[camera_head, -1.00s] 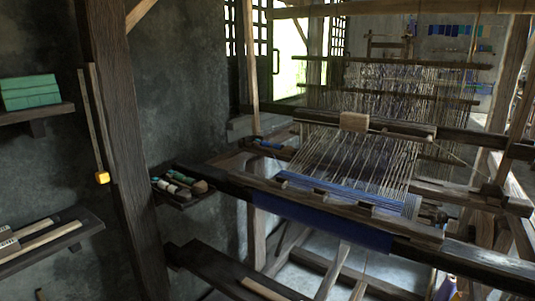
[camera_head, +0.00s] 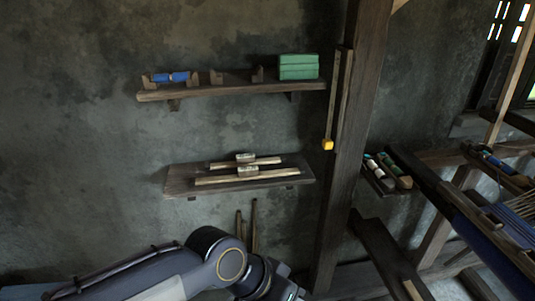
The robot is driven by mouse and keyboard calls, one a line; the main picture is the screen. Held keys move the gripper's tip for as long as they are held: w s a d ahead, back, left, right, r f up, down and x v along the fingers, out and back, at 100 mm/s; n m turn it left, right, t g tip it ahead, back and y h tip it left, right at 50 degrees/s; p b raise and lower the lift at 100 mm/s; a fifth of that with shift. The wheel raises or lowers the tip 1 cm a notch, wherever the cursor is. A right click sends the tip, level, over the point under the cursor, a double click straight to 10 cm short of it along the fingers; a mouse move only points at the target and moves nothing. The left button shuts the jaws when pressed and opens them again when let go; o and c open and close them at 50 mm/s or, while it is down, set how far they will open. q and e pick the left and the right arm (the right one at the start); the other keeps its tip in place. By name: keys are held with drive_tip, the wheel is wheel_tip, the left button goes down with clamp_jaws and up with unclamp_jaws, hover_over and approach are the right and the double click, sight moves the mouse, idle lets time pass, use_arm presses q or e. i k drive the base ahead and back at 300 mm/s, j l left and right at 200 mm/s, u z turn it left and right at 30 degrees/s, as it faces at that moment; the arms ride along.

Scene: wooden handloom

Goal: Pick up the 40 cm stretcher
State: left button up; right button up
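Two pale wooden stretchers lie side by side on the lower wall shelf (camera_head: 180,182), each with a light grey block or label at its middle. The rear stretcher (camera_head: 268,160) looks shorter; the front stretcher (camera_head: 215,180) looks longer. No length marks can be read, so I cannot tell which is the 40 cm one. My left arm comes in from the bottom left, below and in front of this shelf. Its gripper is cut off by the bottom edge, and its fingers do not show. My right gripper is not in view. Both stretchers rest untouched.
A dark post (camera_head: 347,170) stands right of the shelves, with a yellow-ended hanging strip (camera_head: 328,144). A small spool tray (camera_head: 385,184) and the loom are farther right. The air before the lower shelf is clear.

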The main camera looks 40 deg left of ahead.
sight(249, 173)
drive_tip(key=u, duration=0.45)
drive_tip(key=i+u, duration=0.1)
drive_tip(key=u, duration=0.35)
drive_tip(key=l+u, duration=0.1)
drive_tip(key=u, duration=0.4)
drive_tip(key=i+u, duration=0.1)
drive_tip(key=u, duration=0.35)
